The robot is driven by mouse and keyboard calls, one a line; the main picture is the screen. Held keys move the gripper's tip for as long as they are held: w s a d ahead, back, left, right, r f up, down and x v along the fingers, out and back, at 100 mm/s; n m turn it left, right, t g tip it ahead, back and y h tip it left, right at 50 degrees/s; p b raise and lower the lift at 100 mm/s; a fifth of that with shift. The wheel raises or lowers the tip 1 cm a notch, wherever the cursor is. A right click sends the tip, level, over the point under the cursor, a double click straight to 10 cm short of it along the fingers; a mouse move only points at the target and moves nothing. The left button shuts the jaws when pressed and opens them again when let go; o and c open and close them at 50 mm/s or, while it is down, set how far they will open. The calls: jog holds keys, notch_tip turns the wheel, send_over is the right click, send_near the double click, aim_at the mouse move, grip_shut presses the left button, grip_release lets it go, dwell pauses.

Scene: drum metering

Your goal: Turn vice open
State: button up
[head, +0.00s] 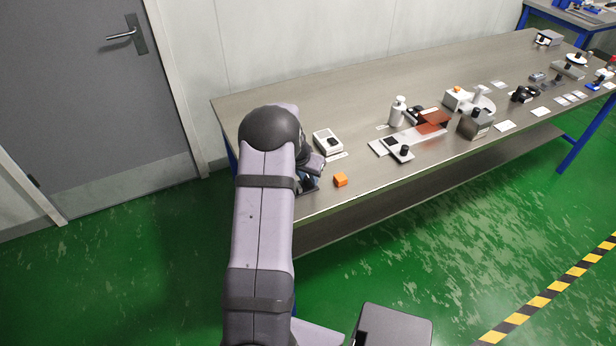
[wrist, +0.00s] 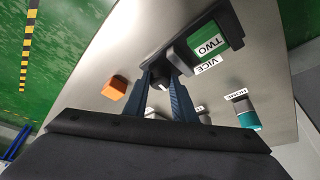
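The vice shows in the wrist view as a dark grey body (wrist: 185,47) with a green block marked TWO (wrist: 215,43) at its jaw. A VICE label (wrist: 208,66) lies beside it on the table. A small dark knob with a white mark (wrist: 161,82) sits at the vice's near end. My gripper (wrist: 160,76) has its two blue fingers on either side of this knob, apart from each other. Whether they press on it cannot be told. In the head view my arm hides most of the vice and my gripper.
An orange block (head: 340,180) lies on the bench near the vice; the wrist view shows it left of my fingers (wrist: 115,88). A grey and teal item (wrist: 244,110) stands to the right. A white device (head: 327,141) and several other fixtures line the bench (head: 290,92).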

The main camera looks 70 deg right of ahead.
aim_at(305, 193)
jog(key=shift+r+n+p, duration=0.1)
jog(key=shift+n+p, duration=0.3)
jog(key=shift+p, duration=0.1)
jog(key=shift+n, duration=0.4)
jog(key=o, duration=0.7)
jog(key=shift+o, duration=0.2)
jog(key=b+v, duration=0.1)
jog(key=v, duration=0.6)
jog(key=shift+s+b, duration=0.15)
jog(key=shift+b, duration=0.25)
jog(key=shift+a, duration=0.1)
